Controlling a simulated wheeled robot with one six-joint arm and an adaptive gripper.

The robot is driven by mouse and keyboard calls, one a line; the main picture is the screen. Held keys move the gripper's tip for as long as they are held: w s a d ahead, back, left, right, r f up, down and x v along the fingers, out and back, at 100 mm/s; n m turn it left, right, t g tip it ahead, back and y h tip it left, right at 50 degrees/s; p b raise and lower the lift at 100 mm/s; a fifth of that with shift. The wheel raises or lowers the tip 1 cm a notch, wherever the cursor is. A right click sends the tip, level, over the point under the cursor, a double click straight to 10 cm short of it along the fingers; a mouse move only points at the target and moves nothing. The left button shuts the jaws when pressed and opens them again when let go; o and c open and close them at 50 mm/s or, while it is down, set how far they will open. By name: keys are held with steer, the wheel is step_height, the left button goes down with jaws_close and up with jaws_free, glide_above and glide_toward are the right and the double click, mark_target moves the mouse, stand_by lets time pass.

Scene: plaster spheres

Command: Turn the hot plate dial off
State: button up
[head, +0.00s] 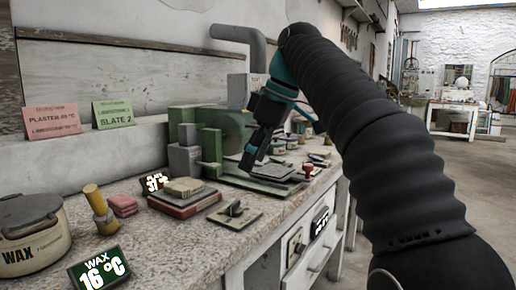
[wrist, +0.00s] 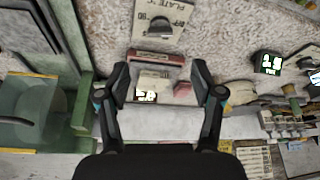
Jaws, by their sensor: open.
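The hot plate dial (head: 235,209) is a dark knob on a flat square plate lying on the stone counter. It also shows in the wrist view (wrist: 160,28), at the top centre, on a pale plate printed "PLATE °C". The exact setting is too small to read. My gripper (head: 248,165) is beyond the dial in the head view, pointing down above the counter. In the wrist view my gripper (wrist: 158,72) has its two fingers wide apart with nothing gripped. The dial lies beyond the fingertips, apart from them.
Stacked slabs (head: 185,195) and a lit display (head: 155,182) stand left of my gripper; green blocks (head: 209,146) stand behind. Counter around the dial is mostly clear.

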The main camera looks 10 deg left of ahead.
steer(key=shift+v, duration=0.95)
steer(key=s+d+f+m+t+h, duration=0.1)
steer(key=s+d+f+m+t, duration=0.1)
steer(key=s+d+f+m, duration=0.45)
steer(key=s+d+f+m+t+h, duration=0.1)
steer(key=d+f+m, duration=0.3)
steer(key=d, duration=0.6)
steer(key=s+d+f+m+h, duration=0.1)
steer(key=s+d+f+m, duration=0.1)
steer(key=f, duration=0.5)
steer(key=s+d+f+m+t, duration=0.1)
steer(key=s+d+f+m, duration=0.1)
steer(key=s+d+f, duration=0.3)
steer(key=s+d+f+m+t+h, duration=0.1)
steer(key=s+d+f+m, duration=0.1)
steer(key=s+f, duration=0.4)
step_height(320, 180, down, 3)
steer(key=shift+s+d+r+h, duration=0.15)
steer(key=shift+s+d+h, duration=0.15)
steer(key=shift+d, duration=0.4)
